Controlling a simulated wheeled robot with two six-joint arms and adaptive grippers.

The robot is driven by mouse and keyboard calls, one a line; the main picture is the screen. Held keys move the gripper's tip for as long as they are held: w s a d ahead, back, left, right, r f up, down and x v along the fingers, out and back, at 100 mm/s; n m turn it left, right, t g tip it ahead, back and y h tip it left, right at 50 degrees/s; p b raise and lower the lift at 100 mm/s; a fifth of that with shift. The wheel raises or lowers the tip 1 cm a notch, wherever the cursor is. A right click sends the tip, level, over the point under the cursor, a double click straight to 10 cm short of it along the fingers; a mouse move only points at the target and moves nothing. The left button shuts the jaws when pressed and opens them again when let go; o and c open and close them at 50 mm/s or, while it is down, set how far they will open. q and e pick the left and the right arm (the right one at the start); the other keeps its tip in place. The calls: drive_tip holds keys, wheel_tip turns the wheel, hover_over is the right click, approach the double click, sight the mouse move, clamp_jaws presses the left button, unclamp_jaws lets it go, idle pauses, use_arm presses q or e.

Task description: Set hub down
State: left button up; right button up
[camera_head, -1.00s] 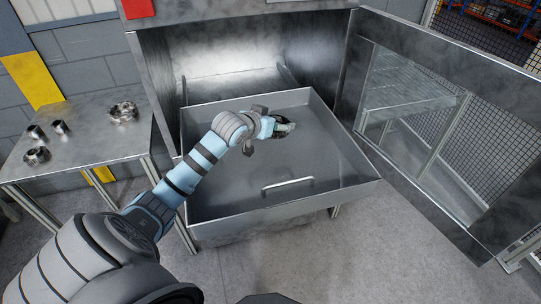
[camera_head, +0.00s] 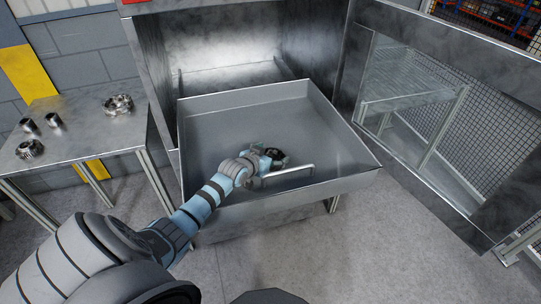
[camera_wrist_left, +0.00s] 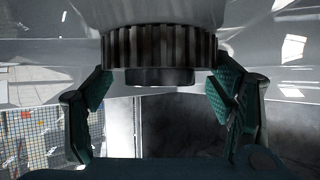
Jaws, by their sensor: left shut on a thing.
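The hub shows as a small dark round part (camera_head: 276,154) at the fingertips in the head view. In the left wrist view the hub (camera_wrist_left: 160,47) is a dark toothed ring with a smaller round boss, between the two green-padded fingers (camera_wrist_left: 162,92). Whether the hub touches the tray floor I cannot tell. My right gripper is not in view.
A windowed door (camera_head: 440,55) stands open at right. A side table (camera_head: 90,150) at left holds several metal parts.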

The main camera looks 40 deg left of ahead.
use_arm(q)
drive_tip(key=o, duration=1.3)
drive_tip(key=shift+f, duration=0.2)
drive_tip(key=o, duration=0.4)
drive_tip(key=shift+r, duration=0.1)
drive_tip(key=shift+d, duration=0.1)
drive_tip(key=shift+r, duration=0.25)
drive_tip(key=p+v, duration=0.3)
drive_tip(key=v, duration=0.4)
drive_tip(key=shift+s+r, duration=0.1)
drive_tip(key=shift+s, duration=0.25)
drive_tip(key=shift+w, duration=0.15)
